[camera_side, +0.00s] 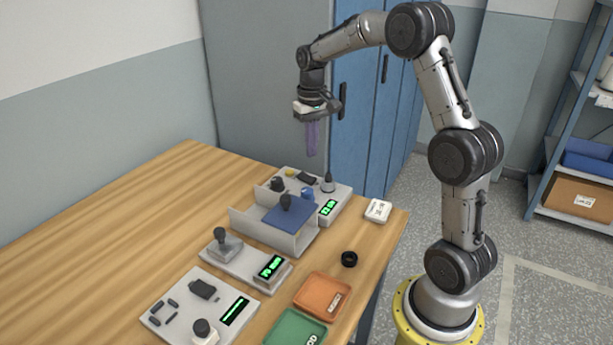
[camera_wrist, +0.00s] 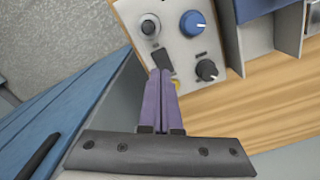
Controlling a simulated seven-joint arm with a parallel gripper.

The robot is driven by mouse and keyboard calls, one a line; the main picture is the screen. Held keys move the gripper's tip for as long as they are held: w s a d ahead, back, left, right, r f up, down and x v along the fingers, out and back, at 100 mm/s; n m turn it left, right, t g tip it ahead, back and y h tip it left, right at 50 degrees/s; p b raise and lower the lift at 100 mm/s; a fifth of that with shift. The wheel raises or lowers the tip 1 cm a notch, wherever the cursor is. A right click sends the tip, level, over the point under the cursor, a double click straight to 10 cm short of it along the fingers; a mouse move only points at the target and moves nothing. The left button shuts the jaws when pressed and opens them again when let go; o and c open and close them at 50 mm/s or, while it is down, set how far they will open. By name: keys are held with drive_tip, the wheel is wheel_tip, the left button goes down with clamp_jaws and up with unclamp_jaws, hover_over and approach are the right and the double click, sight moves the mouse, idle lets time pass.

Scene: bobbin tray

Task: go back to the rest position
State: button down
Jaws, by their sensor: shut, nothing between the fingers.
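My gripper (camera_side: 311,138) hangs from my raised arm, fingers pointing down, above the back part of the wooden table (camera_side: 120,215). Its purple fingers are together with nothing between them. In the wrist view the closed fingertips (camera_wrist: 161,75) show in front of a grey control panel (camera_wrist: 190,75) with a blue knob (camera_wrist: 193,23) and a black knob (camera_wrist: 206,70). The gripper is clear of the panel and touches nothing.
On the table are a grey bin with a blue pad (camera_side: 285,218), several devices with green displays, an orange tray (camera_side: 323,295), a green tray (camera_side: 295,328), a black ring (camera_side: 349,259) and a white box (camera_side: 378,210). A blue cabinet (camera_side: 360,110) stands behind. The table's left is clear.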

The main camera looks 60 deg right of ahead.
drive_tip(key=s+a+r+n+t, duration=0.2)
drive_tip(key=s+a+r, duration=0.1)
drive_tip(key=a+r, duration=0.3)
drive_tip(key=s+a+r+n+t, duration=0.1)
drive_tip(key=s+a+r, duration=0.3)
drive_tip(key=a+r, duration=0.3)
drive_tip(key=s+a+n+t, duration=0.2)
drive_tip(key=s+a, duration=0.3)
drive_tip(key=s, duration=0.4)
drive_tip(key=s+a+f+n, duration=0.1)
drive_tip(key=s+a+f, duration=0.1)
drive_tip(key=s+f, duration=0.4)
drive_tip(key=shift+s+t, duration=0.3)
drive_tip(key=shift+s, duration=0.15)
